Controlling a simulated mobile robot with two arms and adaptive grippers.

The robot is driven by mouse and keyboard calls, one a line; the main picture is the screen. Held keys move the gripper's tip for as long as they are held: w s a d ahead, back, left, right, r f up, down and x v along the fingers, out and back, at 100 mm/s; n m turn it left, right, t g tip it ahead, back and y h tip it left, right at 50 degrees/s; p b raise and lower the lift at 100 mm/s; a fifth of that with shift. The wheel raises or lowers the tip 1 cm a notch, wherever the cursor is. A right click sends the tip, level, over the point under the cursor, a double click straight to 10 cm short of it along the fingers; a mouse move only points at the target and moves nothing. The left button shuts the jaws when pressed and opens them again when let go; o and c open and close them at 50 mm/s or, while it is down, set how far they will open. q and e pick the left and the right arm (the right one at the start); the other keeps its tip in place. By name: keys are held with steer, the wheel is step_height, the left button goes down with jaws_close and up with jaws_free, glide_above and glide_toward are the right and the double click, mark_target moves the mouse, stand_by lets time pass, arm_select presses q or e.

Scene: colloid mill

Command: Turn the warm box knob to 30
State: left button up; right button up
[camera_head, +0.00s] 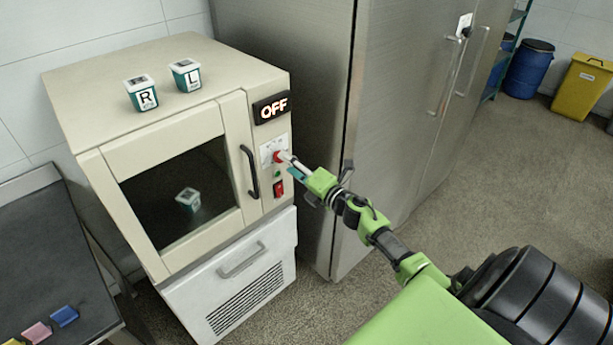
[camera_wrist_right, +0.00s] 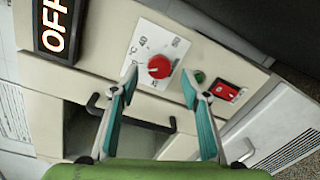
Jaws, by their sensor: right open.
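The warm box (camera_head: 95,105) is a cream cabinet with a dark glass door, and its display (camera_head: 271,107) reads OFF. The red knob (camera_head: 278,156) sits on a white dial plate below the display. My right gripper (camera_head: 291,166) is at the panel, in front of the knob. In the right wrist view its two open fingers (camera_wrist_right: 161,80) lie on either side of the knob; I cannot tell whether they touch it. My left gripper is not in view.
A red switch (camera_head: 279,188) and a green light are below the knob. The black door handle (camera_head: 250,171) is left of it. Tubs marked R (camera_head: 142,94) and L (camera_head: 186,75) stand on top; another is inside. A steel refrigerator (camera_head: 410,110) stands close on the right.

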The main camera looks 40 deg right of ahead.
steer(key=s, duration=0.8)
steer(key=shift+s+d+r, duration=0.15)
steer(key=shift+d+r, duration=0.05)
steer(key=shift+r, duration=0.05)
steer(key=s+a+f+m+g+h, duration=0.15)
steer(key=s+f+m, duration=0.3)
steer(key=f, duration=0.65)
steer(key=s+a+f+m+g, duration=0.1)
steer(key=s+f+m+g, duration=0.4)
steer(key=f, duration=0.7)
steer(key=s+a+f+m+g+h, duration=0.1)
steer(key=s+f+m, duration=0.2)
steer(key=s+f, duration=0.55)
steer(key=s+a+f+m+g, duration=0.2)
steer(key=s+a+f, duration=0.3)
steer(key=s, duration=0.5)
steer(key=s+a+f+m+g+y, duration=0.1)
steer(key=s+a+f+m+g, duration=0.2)
steer(key=s+a+f, duration=0.3)
steer(key=s+a+f+m+g+b, duration=0.1)
steer(key=s+a+f+m+g, duration=0.2)
steer(key=s+f, duration=0.8)
steer(key=s+a+g, duration=0.1)
steer(key=s+a, duration=0.1)
steer(key=s, duration=0.2)
steer(key=shift+a+f, duration=0.2)
steer(key=shift+f, duration=0.2)
steer(key=shift+y, duration=0.25)
